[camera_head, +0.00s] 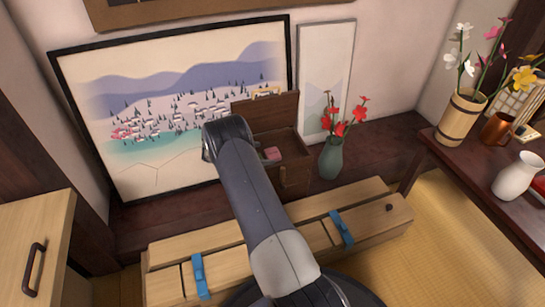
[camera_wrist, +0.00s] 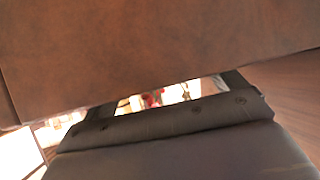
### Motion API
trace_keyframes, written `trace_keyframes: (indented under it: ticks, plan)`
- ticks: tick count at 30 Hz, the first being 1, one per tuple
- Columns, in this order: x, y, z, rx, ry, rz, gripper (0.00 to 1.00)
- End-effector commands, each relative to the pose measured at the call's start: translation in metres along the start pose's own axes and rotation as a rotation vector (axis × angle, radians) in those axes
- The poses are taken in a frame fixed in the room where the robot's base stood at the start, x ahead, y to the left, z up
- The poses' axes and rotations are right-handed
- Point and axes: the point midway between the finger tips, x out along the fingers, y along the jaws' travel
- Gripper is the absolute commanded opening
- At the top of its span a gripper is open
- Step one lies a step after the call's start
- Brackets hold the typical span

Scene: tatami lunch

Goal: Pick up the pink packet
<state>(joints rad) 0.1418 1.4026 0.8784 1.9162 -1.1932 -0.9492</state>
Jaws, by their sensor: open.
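The pink packet (camera_head: 272,154) lies inside an open brown wooden box (camera_head: 289,175) on the dark ledge, with its lid raised at the back. In the head view my arm covers the left part of the box, and my gripper's fingers are hidden behind the arm's end. In the wrist view a dark grey part of my gripper (camera_wrist: 175,98) fills the lower half, and the gripper is open. A brown surface, probably part of the box, fills the top very close. I cannot make out the packet there, and nothing is seen held.
A green vase with red flowers (camera_head: 332,158) stands just right of the box. A large framed landscape (camera_head: 180,100) leans behind. A long pale wooden chest with blue straps (camera_head: 375,208) lies in front. A dark table (camera_head: 480,175) with a white jug (camera_head: 517,178) is at right.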

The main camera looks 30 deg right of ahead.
Motion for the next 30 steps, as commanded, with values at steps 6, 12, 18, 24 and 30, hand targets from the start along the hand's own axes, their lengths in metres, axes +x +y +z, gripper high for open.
trace_keyframes:
  ticks: [6,12,18,24,30]
  plan:
    - [0.037,0.001,0.003,0.002,-0.001,0.003,0.91]
    - [0.044,0.0,0.0,0.0,0.0,-0.001,0.91]
    - [0.044,0.0,0.0,0.0,0.0,0.0,0.83]
    - [0.044,0.0,0.0,0.0,0.0,0.0,0.67]
    - [0.044,0.0,0.0,0.0,0.0,0.0,0.51]
